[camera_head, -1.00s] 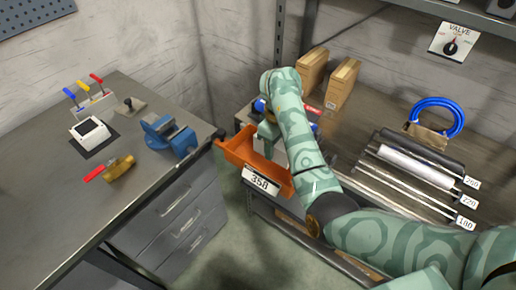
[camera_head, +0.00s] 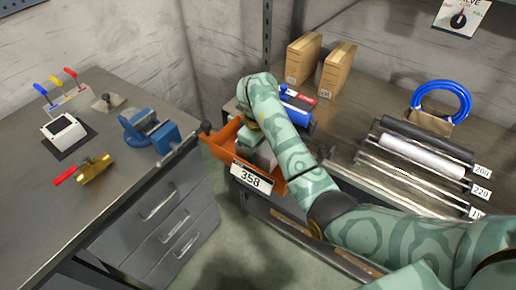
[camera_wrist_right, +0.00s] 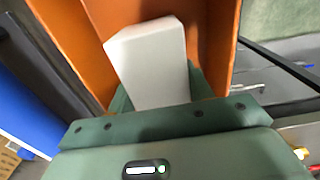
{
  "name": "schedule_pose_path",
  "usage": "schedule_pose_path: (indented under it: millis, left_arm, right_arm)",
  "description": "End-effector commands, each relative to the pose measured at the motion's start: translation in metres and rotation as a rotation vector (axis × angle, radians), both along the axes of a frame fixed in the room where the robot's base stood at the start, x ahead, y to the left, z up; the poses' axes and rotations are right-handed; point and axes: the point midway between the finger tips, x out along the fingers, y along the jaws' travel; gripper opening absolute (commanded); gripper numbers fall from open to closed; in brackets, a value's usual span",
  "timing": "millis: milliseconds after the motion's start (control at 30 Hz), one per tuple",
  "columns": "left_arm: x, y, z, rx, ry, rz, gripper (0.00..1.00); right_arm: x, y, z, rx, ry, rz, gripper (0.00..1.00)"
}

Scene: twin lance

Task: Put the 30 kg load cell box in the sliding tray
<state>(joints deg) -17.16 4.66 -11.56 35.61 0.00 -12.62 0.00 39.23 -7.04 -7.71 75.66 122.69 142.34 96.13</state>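The sliding tray is an orange open bin (camera_head: 215,148) with a "358" label, at the gap between the bench and the shelf; its orange wall (camera_wrist_right: 75,20) also shows in the wrist view. My right gripper (camera_head: 252,142) is low at the tray, partly hidden by its own arm. In the right wrist view its green fingers (camera_wrist_right: 155,95) are shut on a white box (camera_wrist_right: 150,55), with the orange walls around it. A pale part of the box (camera_head: 265,157) shows inside the tray in the head view. No "30 kg" print is legible. My left gripper is not in view.
Rollers (camera_head: 420,155) and a blue ring (camera_head: 440,100) are at the right. A blue vise (camera_head: 152,132) stands on the left bench near the tray.

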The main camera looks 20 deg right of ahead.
Motion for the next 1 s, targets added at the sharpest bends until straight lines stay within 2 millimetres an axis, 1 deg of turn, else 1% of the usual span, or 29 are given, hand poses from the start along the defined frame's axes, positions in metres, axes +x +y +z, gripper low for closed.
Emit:
schedule_pose_path:
  millis: [33, 67, 100, 333, 433, 467, 567, 700, 800, 900, 1000]
  left_arm:
    - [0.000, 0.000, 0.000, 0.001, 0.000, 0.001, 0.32]
    - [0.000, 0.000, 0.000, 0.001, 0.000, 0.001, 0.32]
    - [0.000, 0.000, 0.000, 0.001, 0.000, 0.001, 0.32]
    - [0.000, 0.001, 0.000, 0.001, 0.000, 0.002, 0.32]
    - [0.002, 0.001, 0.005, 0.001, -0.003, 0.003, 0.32]
    - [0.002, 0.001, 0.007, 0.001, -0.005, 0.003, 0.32]
    - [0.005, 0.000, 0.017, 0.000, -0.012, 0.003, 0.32]
    - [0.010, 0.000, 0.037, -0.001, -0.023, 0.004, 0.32]
    - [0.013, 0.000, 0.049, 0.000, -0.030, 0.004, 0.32]
    - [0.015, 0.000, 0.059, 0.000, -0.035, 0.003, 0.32]
    - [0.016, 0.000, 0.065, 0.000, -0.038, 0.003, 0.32]
  right_arm:
    - [0.000, 0.000, -0.001, -0.001, 0.001, 0.000, 0.62]
    - [0.000, 0.000, -0.001, -0.001, 0.001, 0.000, 0.70]
    - [0.000, 0.000, 0.000, -0.001, 0.001, 0.000, 0.73]
    - [0.000, 0.000, 0.000, 0.000, 0.000, 0.001, 0.73]
    - [0.000, 0.000, 0.007, 0.000, -0.001, 0.002, 0.73]
    - [0.000, 0.001, 0.011, 0.001, -0.002, 0.001, 0.73]
    - [0.000, 0.000, 0.032, 0.001, -0.004, -0.001, 0.73]
    - [0.000, 0.001, 0.068, 0.001, -0.005, 0.001, 0.73]
    - [0.000, 0.000, 0.092, 0.001, -0.005, 0.000, 0.73]
    - [0.000, 0.000, 0.109, 0.001, -0.003, 0.000, 0.73]
    - [0.000, 0.000, 0.119, 0.001, -0.001, 0.000, 0.73]
